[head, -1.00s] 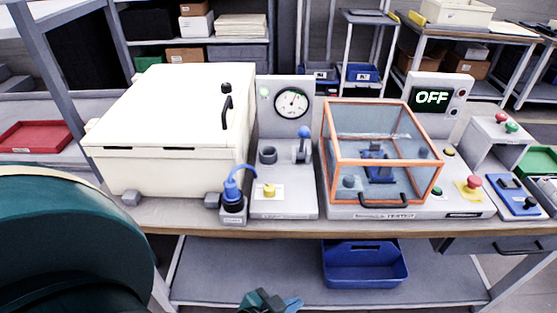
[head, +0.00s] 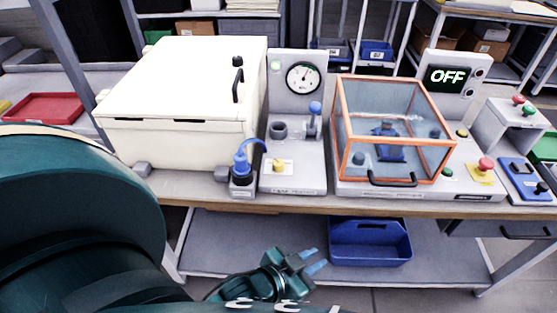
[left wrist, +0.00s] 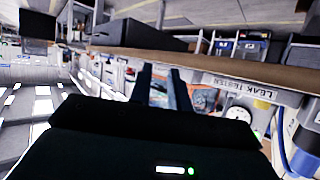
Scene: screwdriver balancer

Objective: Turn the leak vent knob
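The leak tester (head: 310,150) stands mid-bench with a round gauge (head: 303,78), a blue-topped lever (head: 315,110), a dark round port (head: 278,130) and a small yellow knob (head: 278,166). I cannot tell from its label which control is the leak vent knob. My left gripper (head: 317,258) is below and in front of the bench edge, apart from the tester, its two fingers spread and empty. In the left wrist view, its fingers (left wrist: 162,88) show apart, with the LEAK TESTER label (left wrist: 240,83) to their right. My right gripper is not in view.
A cream lidded box (head: 185,90) is left of the tester. A blue plug and cable (head: 243,165) stand at its front left. An orange-framed clear enclosure (head: 393,125) is at the right. A blue bin (head: 370,243) sits on the lower shelf. The bench edge (head: 330,203) lies above my gripper.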

